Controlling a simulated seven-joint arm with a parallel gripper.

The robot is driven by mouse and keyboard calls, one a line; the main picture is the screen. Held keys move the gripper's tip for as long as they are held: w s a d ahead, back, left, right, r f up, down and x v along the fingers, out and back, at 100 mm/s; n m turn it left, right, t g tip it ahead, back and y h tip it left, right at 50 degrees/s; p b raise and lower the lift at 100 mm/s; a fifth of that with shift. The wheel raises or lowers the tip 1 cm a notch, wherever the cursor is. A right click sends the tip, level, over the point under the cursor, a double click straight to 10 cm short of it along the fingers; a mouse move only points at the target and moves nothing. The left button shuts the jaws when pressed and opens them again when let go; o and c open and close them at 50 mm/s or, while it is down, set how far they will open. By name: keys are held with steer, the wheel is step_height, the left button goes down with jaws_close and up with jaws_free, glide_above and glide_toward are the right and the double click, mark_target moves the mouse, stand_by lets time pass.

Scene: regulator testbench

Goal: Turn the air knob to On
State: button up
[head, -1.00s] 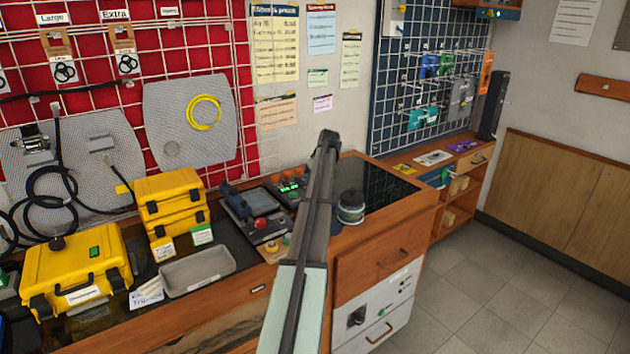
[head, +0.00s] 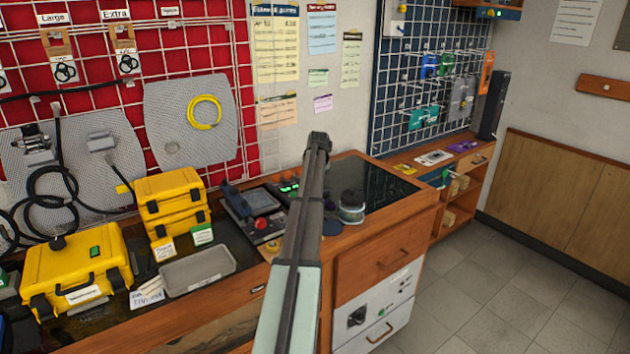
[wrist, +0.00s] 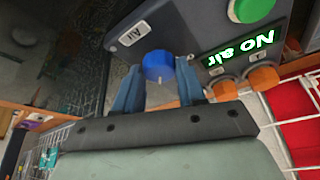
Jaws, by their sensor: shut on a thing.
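The air knob (wrist: 158,66) is blue and round, and sits on a dark control box beside a plate marked "Air" (wrist: 132,34). My gripper (wrist: 158,86) is shut on the knob, one blue finger on each side of it. The box's green display (wrist: 238,50) reads "No air", upside down in the wrist view. In the head view the control box (head: 287,183) is partly hidden behind my arm, and the gripper and the blue knob do not show.
Two orange knobs (wrist: 262,79) and a green button (wrist: 252,8) are close by on the same box. In the head view a dark jar (head: 352,205) stands right of my arm. A device with a red button (head: 262,224) and a grey tray (head: 198,270) lie to the left.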

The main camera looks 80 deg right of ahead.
steer(key=shift+m+g, duration=0.3)
steer(key=shift+m, duration=0.6)
steer(key=o, duration=1.1)
steer(key=shift+c, duration=0.2)
steer(key=shift+r, duration=0.1)
steer(key=w+v, duration=0.1)
steer(key=v, duration=1.2)
steer(key=shift+s+a+r, duration=0.15)
steer(key=shift+s+r, duration=0.15)
steer(key=shift+s, duration=0.1)
